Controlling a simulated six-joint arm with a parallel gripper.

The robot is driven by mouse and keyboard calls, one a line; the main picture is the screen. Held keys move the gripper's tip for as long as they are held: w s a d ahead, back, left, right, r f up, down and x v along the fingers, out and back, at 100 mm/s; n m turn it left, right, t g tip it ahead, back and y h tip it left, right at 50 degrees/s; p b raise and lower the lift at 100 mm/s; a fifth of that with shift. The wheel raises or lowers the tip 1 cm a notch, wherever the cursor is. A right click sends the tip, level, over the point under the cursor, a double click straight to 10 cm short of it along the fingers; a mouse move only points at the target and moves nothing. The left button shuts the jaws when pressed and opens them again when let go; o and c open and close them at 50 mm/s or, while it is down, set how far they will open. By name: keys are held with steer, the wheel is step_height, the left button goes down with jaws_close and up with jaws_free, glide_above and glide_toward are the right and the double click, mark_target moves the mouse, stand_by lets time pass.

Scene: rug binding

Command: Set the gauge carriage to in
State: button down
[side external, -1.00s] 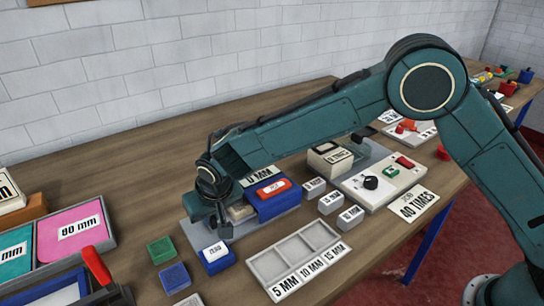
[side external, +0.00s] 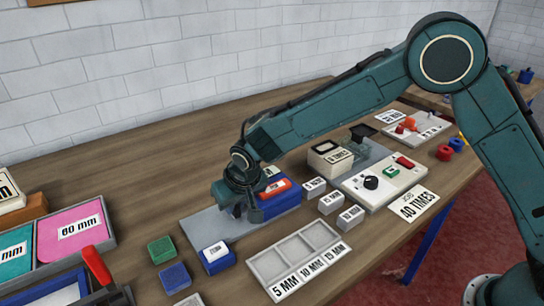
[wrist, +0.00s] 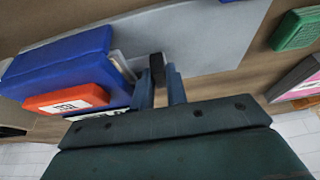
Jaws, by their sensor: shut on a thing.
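My gripper (side external: 240,212) is low over the grey base plate (side external: 195,222), close to the left end of a blue housing (side external: 283,204) with a red labelled block on top. In the wrist view the fingers (wrist: 161,88) are shut on a dark upright handle (wrist: 157,66), which looks like the gauge carriage's. A pale edge (wrist: 122,66) shows between the handle and the blue housing (wrist: 55,65). The rest of the carriage is mostly hidden by my gripper and the housing, so I cannot tell its exact setting.
A blue block with a white label (side external: 216,257) stands in front of the plate. Green (side external: 161,249) and blue (side external: 174,277) blocks lie to its left. A grey three-slot tray (side external: 268,262) is at the front, and a control panel (side external: 408,184) is to the right.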

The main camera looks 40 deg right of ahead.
steer(key=c, duration=1.4)
jaws_free()
steer(key=shift+d, duration=0.35)
steer(key=shift+a, duration=0.1)
steer(key=shift+a, duration=0.5)
steer(key=a, duration=0.5)
steer(key=shift+s+a+r, duration=0.1)
steer(key=shift+a+r, duration=0.15)
steer(key=shift+r, duration=0.05)
steer(key=v, duration=1.4)
steer(key=s+d+r, duration=0.3)
steer(key=d+r, duration=0.2)
steer(key=d, duration=0.4)
steer(key=s+d+r, duration=0.4)
steer(key=d+r, duration=0.1)
steer(key=d, duration=0.4)
steer(key=shift+s+d+r, duration=0.2)
steer(key=shift+d+r, duration=0.05)
steer(key=shift+d, duration=0.05)
